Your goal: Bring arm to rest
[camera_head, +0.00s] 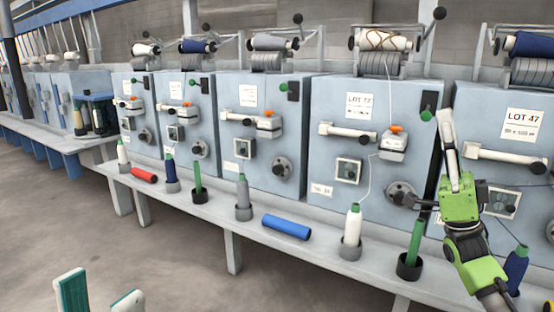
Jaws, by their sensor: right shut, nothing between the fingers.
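My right gripper (448,130) is at the right, its green body and pale fingers pointing up in front of the grey machine housings. Its fingers are shut, with nothing seen between them. My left gripper (99,299) shows only its two teal-and-white fingertips at the lower left edge. They stand apart with bare floor seen between them. The rest of the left arm is out of view.
A long pale ledge (330,262) runs along the spinning frames. A white bobbin (353,226) and a green tube (415,243) stand on it left of the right gripper; a dark blue bobbin (516,268) stands to its right. A blue tube (287,227) lies flat. The front floor is clear.

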